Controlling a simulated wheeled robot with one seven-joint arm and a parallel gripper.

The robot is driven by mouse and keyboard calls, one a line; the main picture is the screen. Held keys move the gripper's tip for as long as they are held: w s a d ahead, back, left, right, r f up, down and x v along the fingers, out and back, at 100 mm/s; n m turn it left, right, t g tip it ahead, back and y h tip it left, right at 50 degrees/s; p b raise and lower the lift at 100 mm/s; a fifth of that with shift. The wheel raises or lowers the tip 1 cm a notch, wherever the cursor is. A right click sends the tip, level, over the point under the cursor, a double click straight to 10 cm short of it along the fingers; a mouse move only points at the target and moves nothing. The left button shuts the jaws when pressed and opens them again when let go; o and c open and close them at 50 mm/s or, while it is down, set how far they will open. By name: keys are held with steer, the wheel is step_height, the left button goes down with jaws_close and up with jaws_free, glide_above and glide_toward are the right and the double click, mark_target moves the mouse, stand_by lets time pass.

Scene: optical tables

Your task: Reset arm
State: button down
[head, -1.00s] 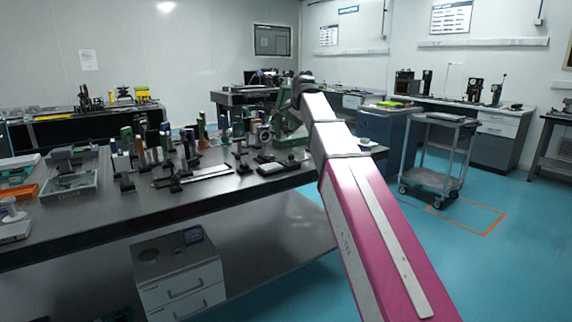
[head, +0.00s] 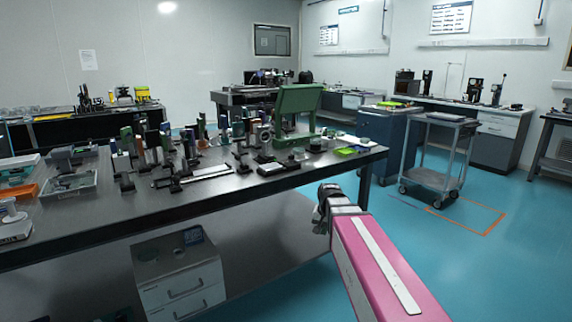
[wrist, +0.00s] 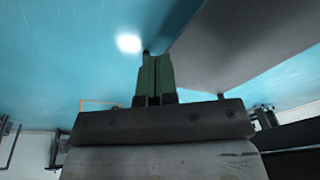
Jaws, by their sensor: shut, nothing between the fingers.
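My arm, pink and white, reaches in from the lower right of the head view. Its end, with my dark gripper (head: 322,212), is beside the front right edge of the optical table (head: 235,198), out over the blue floor. In the wrist view my gripper (wrist: 155,62) shows two green fingers side by side, closed together with nothing between them. The blue floor and a grey surface lie beyond the fingertips.
The optical table holds many dark mounts, a green box-like device (head: 297,108) and trays at left. A grey cart (head: 437,150) stands at right near an orange floor outline (head: 480,228). A white drawer cabinet (head: 180,275) is under the table. Blue floor is free at right.

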steer(key=s+d+f+n+g, duration=0.2)
steer(key=s+d+f+n, duration=0.1)
steer(key=s+f, duration=1)
steer(key=shift+s+d, duration=0.35)
steer(key=shift+d, duration=0.3)
